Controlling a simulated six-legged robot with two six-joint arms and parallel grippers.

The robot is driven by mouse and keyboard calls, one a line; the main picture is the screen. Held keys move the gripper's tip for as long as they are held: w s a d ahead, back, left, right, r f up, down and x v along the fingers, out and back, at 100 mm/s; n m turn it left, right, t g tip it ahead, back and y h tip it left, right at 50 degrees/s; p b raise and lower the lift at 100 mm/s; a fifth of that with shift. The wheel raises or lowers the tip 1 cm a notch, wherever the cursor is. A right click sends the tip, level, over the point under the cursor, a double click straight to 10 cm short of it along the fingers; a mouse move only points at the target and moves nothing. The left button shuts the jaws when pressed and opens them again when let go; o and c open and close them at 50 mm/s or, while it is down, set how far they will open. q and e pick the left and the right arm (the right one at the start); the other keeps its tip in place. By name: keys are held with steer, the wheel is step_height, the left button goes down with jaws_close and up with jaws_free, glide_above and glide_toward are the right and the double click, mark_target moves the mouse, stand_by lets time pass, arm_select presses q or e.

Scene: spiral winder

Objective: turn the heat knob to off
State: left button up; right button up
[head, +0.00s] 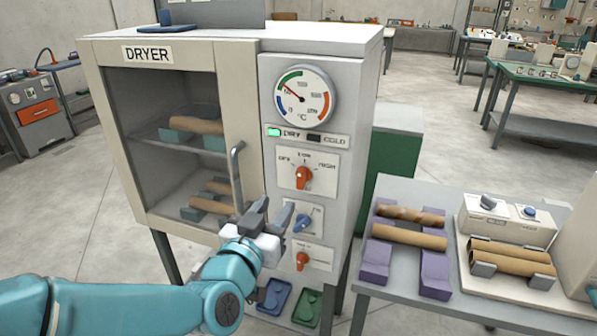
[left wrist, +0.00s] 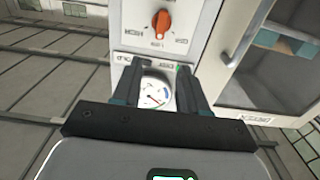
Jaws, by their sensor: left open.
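The dryer's heat knob (head: 304,178) is orange, on a white plate with OFF at left, a middle label above and HIGH at right. Its pointer seems to face up, toward the middle label. It also shows in the upside-down left wrist view (left wrist: 160,20), beyond the fingertips. My left gripper (head: 274,211) is open and empty, below and left of the heat knob, in front of the dryer; its fingers show in the left wrist view (left wrist: 159,70). It does not touch the heat knob. My right gripper is not in view.
A blue knob (head: 303,222) and a smaller orange knob (head: 302,260) sit below on the same panel. The door handle (head: 236,175) sticks out at left. A round gauge (head: 304,95) is above. A table (head: 385,285) with purple rests stands at right.

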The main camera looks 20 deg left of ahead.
mark_target(299, 173)
arm_select(q)
steer(key=w+p, duration=0.1)
steer(key=w, duration=0.4)
steer(key=w+p, duration=0.2)
steer(key=w, duration=0.4)
steer(key=shift+w+d+r, duration=0.1)
steer(key=shift+w+d, duration=0.1)
steer(key=shift+w, duration=0.05)
steer(key=shift+w+d, duration=0.1)
steer(key=shift+w, duration=0.75)
steer(key=shift+c, duration=0.3)
jaws_close()
